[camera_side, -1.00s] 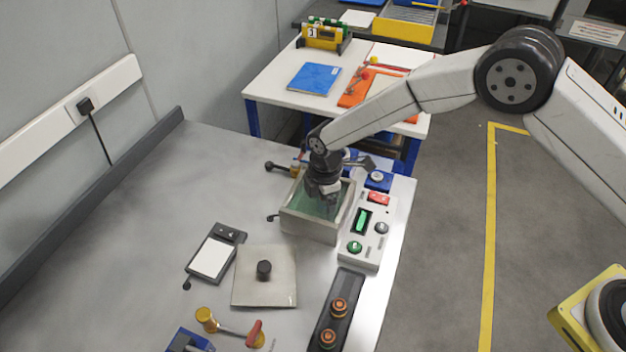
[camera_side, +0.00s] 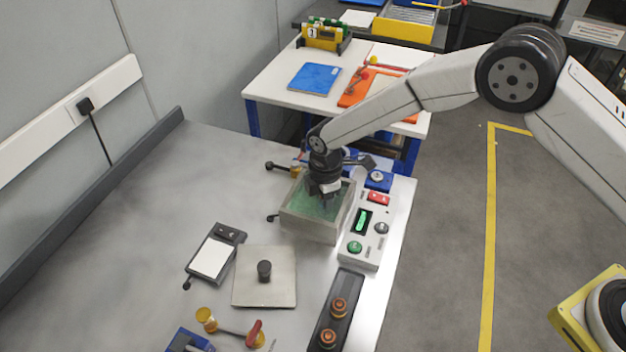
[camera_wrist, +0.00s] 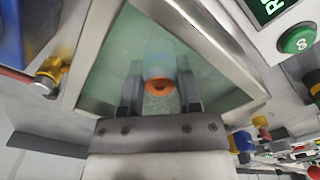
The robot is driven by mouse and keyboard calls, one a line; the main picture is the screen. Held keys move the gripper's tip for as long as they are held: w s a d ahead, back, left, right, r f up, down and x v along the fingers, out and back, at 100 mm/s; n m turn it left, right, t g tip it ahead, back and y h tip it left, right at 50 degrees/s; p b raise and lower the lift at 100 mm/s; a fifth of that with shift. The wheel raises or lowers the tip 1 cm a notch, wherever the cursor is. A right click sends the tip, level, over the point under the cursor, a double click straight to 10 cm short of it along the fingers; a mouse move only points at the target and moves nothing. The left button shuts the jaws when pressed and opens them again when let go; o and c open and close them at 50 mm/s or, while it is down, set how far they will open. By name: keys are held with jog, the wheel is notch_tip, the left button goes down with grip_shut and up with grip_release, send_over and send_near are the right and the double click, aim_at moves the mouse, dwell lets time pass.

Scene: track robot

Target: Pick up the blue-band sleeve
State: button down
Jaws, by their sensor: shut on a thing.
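My gripper (camera_wrist: 160,82) points down into an open, metal-walled tank (camera_side: 310,228) of green liquid, which also fills most of the wrist view (camera_wrist: 92,55). Its two dark fingers are shut on a sleeve (camera_wrist: 160,62), a short round piece with an orange end and a dark centre. The sleeve's upper part looks pale bluish; the liquid and blur hide whether a clear blue band is there. In the side view my gripper (camera_side: 325,195) is inside the tank's rim, and the sleeve is too hidden to make out.
A control box (camera_side: 362,232) with a green display and buttons stands against the tank's right side. A flat plate with a black knob (camera_side: 264,276) lies in front. A blue box (camera_side: 378,180) stands behind. The table's left half is clear.

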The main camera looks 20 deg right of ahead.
jog(key=shift+r, duration=0.65)
jog(key=s+r, duration=0.1)
jog(key=r, duration=0.1)
jog(key=s+d+r, duration=0.1)
jog(key=s+r, duration=0.1)
jog(key=r, duration=0.1)
jog(key=s+d+r, duration=0.1)
jog(key=r, duration=0.1)
jog(key=shift+s+r, duration=0.3)
jog(key=shift+s, duration=0.1)
jog(key=s+d+r, duration=0.3)
jog(key=s, duration=0.5)
jog(key=shift+s+r, duration=0.15)
jog(key=shift+r, duration=0.25)
jog(key=shift+d, duration=0.1)
